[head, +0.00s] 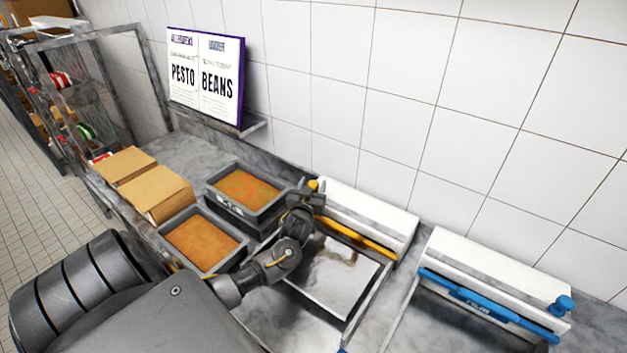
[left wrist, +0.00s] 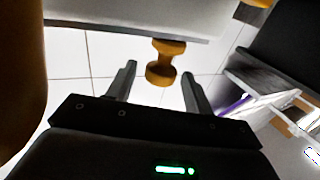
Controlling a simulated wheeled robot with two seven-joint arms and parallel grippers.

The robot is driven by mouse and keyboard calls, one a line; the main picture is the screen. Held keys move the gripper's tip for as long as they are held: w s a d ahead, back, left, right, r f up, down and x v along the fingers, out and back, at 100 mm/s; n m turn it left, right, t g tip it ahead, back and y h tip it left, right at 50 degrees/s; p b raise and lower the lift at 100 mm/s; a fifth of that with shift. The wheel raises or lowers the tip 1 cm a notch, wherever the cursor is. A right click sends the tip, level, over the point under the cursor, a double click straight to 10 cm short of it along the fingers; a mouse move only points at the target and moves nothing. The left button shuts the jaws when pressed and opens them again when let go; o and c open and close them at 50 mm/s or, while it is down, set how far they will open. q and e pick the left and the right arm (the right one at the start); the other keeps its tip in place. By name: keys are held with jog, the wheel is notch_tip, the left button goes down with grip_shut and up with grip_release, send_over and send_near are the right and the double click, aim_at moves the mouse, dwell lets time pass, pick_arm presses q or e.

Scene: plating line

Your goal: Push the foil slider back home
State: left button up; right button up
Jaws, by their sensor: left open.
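The foil slider's orange-yellow knob (head: 313,185) is at the left end of a white dispenser (head: 370,213) with a yellow front bar (head: 358,239). A silver foil sheet (head: 340,283) lies in front of it. My left gripper (head: 308,199) is at the knob and partly covers that end of the dispenser. In the left wrist view the spool-shaped knob (left wrist: 166,62) shows between the two spread fingers of my left gripper (left wrist: 158,82), with gaps on both sides. I cannot tell whether a finger touches it. My right gripper is not in view.
A second white dispenser with a blue bar (head: 490,305) and blue knob (head: 563,305) stands to the right. Filled grey pans (head: 213,262) and cardboard boxes (head: 155,192) sit left of the gripper. An open book (head: 205,78) stands on a wall shelf. The tiled wall is close behind.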

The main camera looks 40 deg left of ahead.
pick_arm(q)
jog(key=shift+w+a, duration=0.25)
jog(key=shift+w, duration=0.35)
grip_shut()
